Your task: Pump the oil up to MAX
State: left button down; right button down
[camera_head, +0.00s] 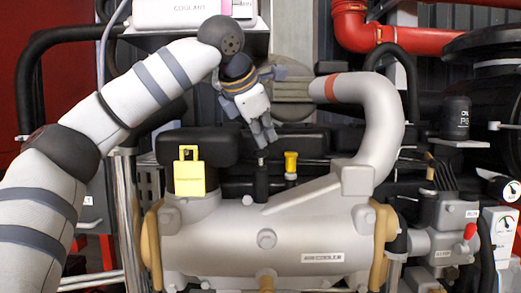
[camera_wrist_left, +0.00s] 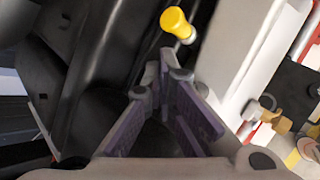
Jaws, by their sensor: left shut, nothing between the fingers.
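My left gripper (camera_head: 265,138) is shut and empty, pointing down above the black top of the engine. Its purple-padded fingers also show in the left wrist view (camera_wrist_left: 171,78). A yellow-topped knob (camera_head: 291,160) stands upright just right of and below the fingertips in the head view. The same knob seems to show just beyond the fingertips in the left wrist view (camera_wrist_left: 177,25), apart from them. A black post (camera_head: 261,178) stands left of the knob. No oil level or MAX mark is readable. My right gripper is not in view.
A grey cylinder marked as a cooler (camera_head: 235,240) lies in front, with a yellow tag (camera_head: 189,171) on top. A thick grey pipe (camera_head: 385,125) curves up on the right. A coolant container (camera_head: 190,12) stands behind. Gauges (camera_head: 505,222) sit at far right.

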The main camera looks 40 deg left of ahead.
aim_at(264, 150)
pick_arm(q)
jog(key=shift+f, duration=0.95)
dwell(0.6)
jog(key=shift+r, duration=1.55)
jog(key=shift+r, duration=2.5)
notch_tip(264, 150, up, 4)
jog(key=shift+f, duration=0.1)
